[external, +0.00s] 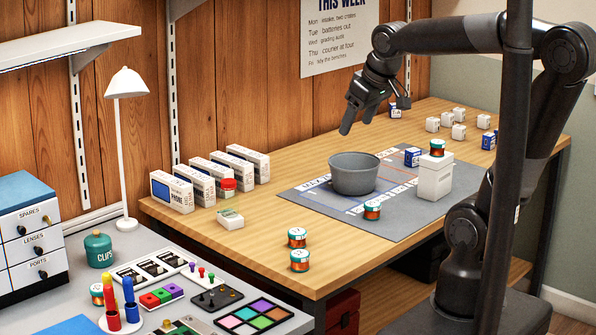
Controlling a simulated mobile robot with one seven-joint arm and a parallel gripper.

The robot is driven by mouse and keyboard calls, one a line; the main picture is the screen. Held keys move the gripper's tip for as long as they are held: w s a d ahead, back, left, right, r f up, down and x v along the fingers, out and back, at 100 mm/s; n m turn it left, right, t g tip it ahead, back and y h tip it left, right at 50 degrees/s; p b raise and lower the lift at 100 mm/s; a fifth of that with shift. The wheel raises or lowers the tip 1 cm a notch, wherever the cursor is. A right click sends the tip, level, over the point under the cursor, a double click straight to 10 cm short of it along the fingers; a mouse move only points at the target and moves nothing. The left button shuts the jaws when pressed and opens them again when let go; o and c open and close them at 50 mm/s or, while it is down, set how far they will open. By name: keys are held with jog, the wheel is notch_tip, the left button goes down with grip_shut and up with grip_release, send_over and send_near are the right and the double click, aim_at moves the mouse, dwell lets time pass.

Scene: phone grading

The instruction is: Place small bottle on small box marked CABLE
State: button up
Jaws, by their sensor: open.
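Several small amber bottles with teal lids are in view: two at the front table edge (297,238) (300,261), one on the grey mat (372,210), and one on top of a white box (434,181). Which bottle is meant cannot be told. Small blue-and-white boxes stand on the mat (412,157) and farther back (488,141); a small white box (230,219) lies near the left end. No CABLE marking is readable on any. My gripper (358,122) is open and empty, fingers pointing down, in the air behind the grey bowl (354,176).
Small white cubes (459,131) are at the far right. A cluttered grey table (180,245) with a lamp (126,150) is at left. Bare wood (260,215) lies left of the mat.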

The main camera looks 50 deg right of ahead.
jog(key=s+f+m, duration=0.1)
jog(key=s+f, duration=0.1)
jog(key=s, duration=0.5)
jog(key=shift+s+d+f, duration=0.25)
jog(key=shift+s+f, duration=0.05)
jog(key=shift+s, duration=0.1)
dwell(0.7)
